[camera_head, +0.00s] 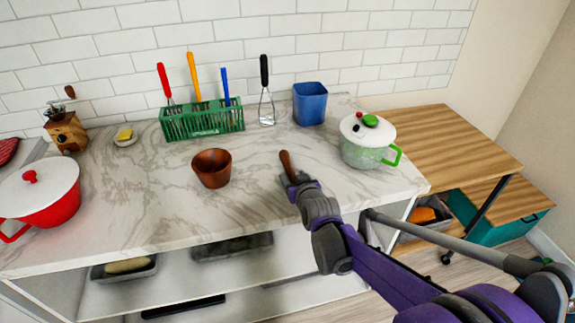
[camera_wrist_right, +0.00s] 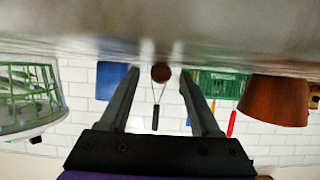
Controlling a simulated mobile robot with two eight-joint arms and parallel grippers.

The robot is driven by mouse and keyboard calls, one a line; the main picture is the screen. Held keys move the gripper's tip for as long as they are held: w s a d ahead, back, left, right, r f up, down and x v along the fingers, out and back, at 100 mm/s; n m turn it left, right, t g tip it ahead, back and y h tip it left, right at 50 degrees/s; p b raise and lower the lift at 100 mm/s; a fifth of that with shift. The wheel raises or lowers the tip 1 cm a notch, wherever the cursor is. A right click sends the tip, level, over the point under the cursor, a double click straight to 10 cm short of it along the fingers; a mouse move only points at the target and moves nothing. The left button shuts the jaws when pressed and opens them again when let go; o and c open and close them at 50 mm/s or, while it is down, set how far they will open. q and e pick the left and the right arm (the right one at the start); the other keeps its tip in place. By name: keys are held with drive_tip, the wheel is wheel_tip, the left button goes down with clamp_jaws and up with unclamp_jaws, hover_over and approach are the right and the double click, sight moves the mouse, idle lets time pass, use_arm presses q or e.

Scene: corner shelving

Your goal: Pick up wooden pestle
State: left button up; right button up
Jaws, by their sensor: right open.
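The wooden pestle (camera_head: 286,162) is a dark brown stick on the marble counter, right of a brown wooden mortar (camera_head: 212,168). Its lower part is hidden by my right gripper (camera_head: 295,183), which reaches over the counter from the lower right. In the right wrist view, which is upside down, the pestle's round end (camera_wrist_right: 161,73) shows in the gap between the two fingertips of my right gripper (camera_wrist_right: 161,74). The fingers are apart, and contact with the pestle cannot be told. The mortar (camera_wrist_right: 275,100) is at the right there. My left gripper is out of view.
A white-lidded green pot (camera_head: 368,140) stands right of my right gripper. A red pot (camera_head: 40,196) is at left. Counter between mortar and front edge is clear.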

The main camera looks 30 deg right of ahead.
drive_tip(key=shift+w+f, duration=0.15)
drive_tip(key=shift+w, duration=0.1)
clamp_jaws()
idle(0.3)
